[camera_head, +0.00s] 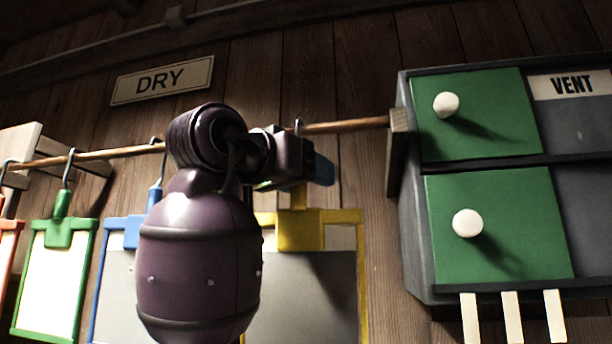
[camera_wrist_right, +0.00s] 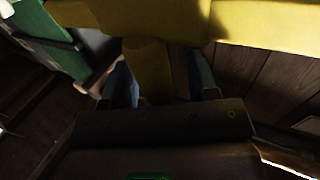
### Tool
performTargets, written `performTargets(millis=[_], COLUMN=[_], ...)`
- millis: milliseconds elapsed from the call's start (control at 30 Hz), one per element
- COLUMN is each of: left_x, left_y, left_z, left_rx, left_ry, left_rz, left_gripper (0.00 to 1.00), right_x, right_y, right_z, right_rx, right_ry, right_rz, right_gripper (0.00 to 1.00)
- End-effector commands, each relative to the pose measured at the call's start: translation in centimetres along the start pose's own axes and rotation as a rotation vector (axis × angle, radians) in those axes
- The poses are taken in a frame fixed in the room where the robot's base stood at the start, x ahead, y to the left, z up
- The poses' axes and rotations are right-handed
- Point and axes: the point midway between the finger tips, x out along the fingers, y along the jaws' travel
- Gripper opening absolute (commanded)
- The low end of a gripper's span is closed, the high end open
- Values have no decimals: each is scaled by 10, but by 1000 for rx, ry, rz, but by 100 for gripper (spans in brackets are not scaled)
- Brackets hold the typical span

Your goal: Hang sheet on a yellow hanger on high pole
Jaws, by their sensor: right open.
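The yellow hanger (camera_head: 301,230) has a clip block and a frame around a grey sheet (camera_head: 312,285). It is below the wooden pole (camera_head: 345,126), and a metal hook (camera_head: 298,127) shows at the pole above it. My right gripper (camera_head: 318,168) is at the hanger's neck, just below the pole. In the right wrist view the yellow neck (camera_wrist_right: 147,68) lies between the two blue fingers of my open right gripper (camera_wrist_right: 162,85), with a gap on its right side. My right arm hides part of the pole and the frame's left side. My left gripper is not in view.
A green hanger (camera_head: 63,232) with a white sheet, a blue hanger (camera_head: 128,229) and a red one at the left edge hang from the same pole. A grey cabinet (camera_head: 409,240) with green doors and white knobs stands right. A DRY sign (camera_head: 162,80) is on the wall.

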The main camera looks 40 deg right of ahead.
Motion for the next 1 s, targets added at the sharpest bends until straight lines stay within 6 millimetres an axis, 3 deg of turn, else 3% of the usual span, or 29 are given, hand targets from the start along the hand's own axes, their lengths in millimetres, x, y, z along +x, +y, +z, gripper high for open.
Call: performTargets(millis=[233,700,1000], left_x=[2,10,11], left_y=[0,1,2], left_z=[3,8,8], left_rx=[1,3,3], left_ry=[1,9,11], left_rz=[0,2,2], left_gripper=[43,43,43], right_x=[-17,-95,-108], right_y=[0,0,0], right_z=[1,1,0], right_rx=[0,-1,0], right_ry=[1,0,1], right_rz=[-2,-2,0], right_gripper=[54,54,54])
